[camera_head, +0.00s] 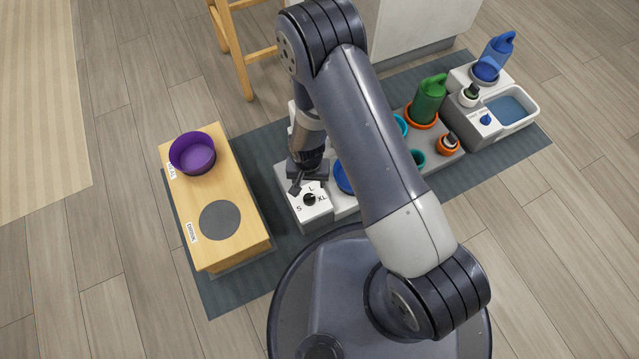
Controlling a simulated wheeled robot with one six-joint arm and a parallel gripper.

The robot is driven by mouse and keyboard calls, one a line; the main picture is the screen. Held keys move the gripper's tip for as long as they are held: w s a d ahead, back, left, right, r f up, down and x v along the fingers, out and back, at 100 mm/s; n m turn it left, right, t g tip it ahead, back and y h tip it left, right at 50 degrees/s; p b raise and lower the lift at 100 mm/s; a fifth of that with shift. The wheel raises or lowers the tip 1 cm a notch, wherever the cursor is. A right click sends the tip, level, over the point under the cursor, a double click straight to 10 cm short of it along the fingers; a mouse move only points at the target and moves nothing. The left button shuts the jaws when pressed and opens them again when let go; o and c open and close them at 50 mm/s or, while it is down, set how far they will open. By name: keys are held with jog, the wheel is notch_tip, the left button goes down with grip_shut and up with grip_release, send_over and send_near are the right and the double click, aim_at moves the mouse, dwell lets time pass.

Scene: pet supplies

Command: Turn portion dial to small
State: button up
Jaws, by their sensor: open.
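The portion dial (309,199) is a small black knob on top of a white box (319,217) near the middle of the head view. Where the dial points is too small to tell. My gripper (296,187) is open, pointing down at the upper left edge of the box top, close to the dial. Whether it touches the dial or box cannot be told. My arm hides part of the area behind and to the right.
A wooden stand (243,236) with a purple bowl (193,153) and a grey disc (220,220) stands left. A green jug (430,97), a blue jug (498,50) and a water basin (513,108) stand right. A dark mat (228,300) lies underneath. A wooden stool (240,50) is behind.

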aim_at(309, 197)
jog(key=f+b, duration=0.2)
jog(key=f, duration=0.3)
jog(key=f+b, duration=0.2)
jog(key=f, duration=0.3)
jog(key=shift+s+a+f, duration=0.1)
jog(key=shift+s+f, duration=0.1)
jog(key=shift+f, duration=0.1)
jog(key=shift+c, duration=0.2)
jog(key=c, duration=0.9)
